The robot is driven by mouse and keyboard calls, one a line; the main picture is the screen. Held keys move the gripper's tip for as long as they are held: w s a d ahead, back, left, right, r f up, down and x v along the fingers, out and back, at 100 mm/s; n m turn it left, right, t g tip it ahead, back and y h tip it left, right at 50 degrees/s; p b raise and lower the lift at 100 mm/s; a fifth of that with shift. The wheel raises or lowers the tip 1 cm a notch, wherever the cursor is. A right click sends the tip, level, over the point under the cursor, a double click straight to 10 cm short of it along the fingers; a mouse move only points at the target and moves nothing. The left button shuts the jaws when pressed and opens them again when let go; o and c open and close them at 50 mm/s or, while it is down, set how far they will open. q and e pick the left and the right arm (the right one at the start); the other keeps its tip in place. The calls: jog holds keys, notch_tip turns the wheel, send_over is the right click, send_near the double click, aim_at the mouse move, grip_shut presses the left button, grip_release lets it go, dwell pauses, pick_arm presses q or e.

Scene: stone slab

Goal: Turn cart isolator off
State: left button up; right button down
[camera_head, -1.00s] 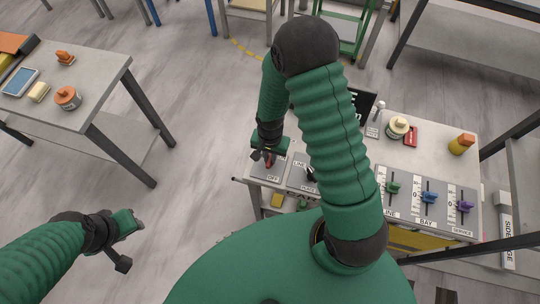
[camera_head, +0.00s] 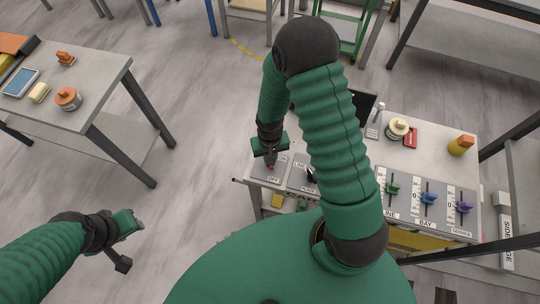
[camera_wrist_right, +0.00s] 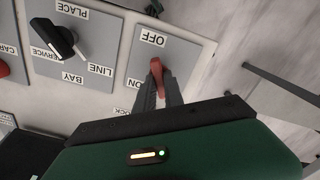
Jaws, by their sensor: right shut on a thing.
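The cart isolator is a grey plate (camera_wrist_right: 176,57) with a red handle (camera_wrist_right: 157,72) and OFF and ON labels, at the cart's left end. In the right wrist view the handle lies between the dark fingers of my right gripper (camera_wrist_right: 159,88), which is shut on it, and its tip lies just below the OFF label. In the head view my right gripper (camera_head: 271,160) reaches down onto the plate (camera_head: 262,171) and hides most of the handle. My left gripper (camera_head: 128,240) hangs over bare floor, away from the cart; its jaw opening is unclear.
Beside the isolator is a black selector knob (camera_wrist_right: 62,40) with PLACE, SERVICE, BAY and LINE labels. Green, blue (camera_head: 428,197) and purple sliders stand further right. A dark screen (camera_head: 363,103) is partly behind my right arm. A side table (camera_head: 100,90) stands left.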

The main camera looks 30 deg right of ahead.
jog(key=n, duration=0.5)
jog(key=shift+r+n+p, duration=0.15)
jog(key=shift+n+p, duration=0.15)
jog(key=shift+p, duration=0.1)
jog(key=n+p, duration=0.1)
jog(key=n, duration=0.5)
dwell(0.3)
jog(key=c, duration=1.5)
grip_release()
jog(key=shift+s, duration=0.1)
jog(key=shift+o, duration=0.3)
jog(key=shift+s, duration=0.1)
